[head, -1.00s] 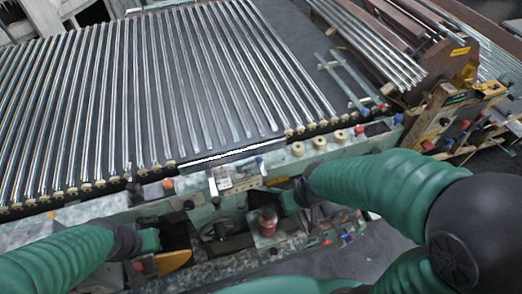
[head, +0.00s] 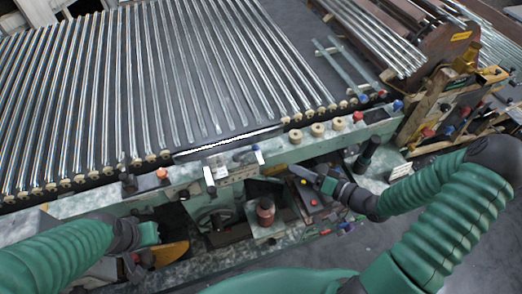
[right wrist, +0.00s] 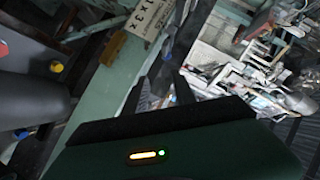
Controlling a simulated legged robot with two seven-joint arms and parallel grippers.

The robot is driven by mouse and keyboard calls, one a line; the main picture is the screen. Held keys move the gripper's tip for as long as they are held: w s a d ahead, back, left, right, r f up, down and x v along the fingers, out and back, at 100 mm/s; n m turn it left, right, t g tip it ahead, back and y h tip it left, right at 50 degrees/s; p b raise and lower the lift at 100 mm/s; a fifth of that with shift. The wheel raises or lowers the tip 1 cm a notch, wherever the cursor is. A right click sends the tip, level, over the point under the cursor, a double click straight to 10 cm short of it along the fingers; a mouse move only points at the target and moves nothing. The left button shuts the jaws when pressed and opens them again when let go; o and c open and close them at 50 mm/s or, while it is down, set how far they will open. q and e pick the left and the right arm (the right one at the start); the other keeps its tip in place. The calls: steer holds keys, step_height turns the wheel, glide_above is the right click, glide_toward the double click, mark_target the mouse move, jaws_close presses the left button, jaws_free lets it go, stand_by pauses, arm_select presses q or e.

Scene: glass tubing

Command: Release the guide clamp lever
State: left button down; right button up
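I cannot tell for certain which part is the guide clamp lever. A small blue-tipped part (head: 256,148) stands by the white-labelled bracket (head: 236,172) on the green machine rail. In the right wrist view, a blue piece (right wrist: 168,46) shows beyond the fingertips, near a numbered plate (right wrist: 146,18). My right gripper (head: 300,173) is above the machine, right of the bracket and apart from it. Its fingers (right wrist: 160,92) are spread with nothing seen between them. My left gripper (head: 152,234) is low at the left by a yellow part; its fingers are not clear.
Long glass tubes (head: 130,80) lie in rows on the bed behind the rail. A red-topped cylinder (head: 265,211) stands in the machine's front recess. A black cylinder (head: 367,154) stands at the right.

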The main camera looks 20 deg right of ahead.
mark_target(258, 149)
steer(key=x, duration=0.5)
steer(key=r+x, duration=0.1)
steer(key=x, duration=0.5)
steer(key=p+x, duration=0.1)
steer(key=x, duration=0.4)
steer(key=shift+w+a+r, duration=0.15)
steer(key=shift+w+a, duration=0.25)
steer(key=shift+a, duration=0.2)
steer(key=c, duration=0.7)
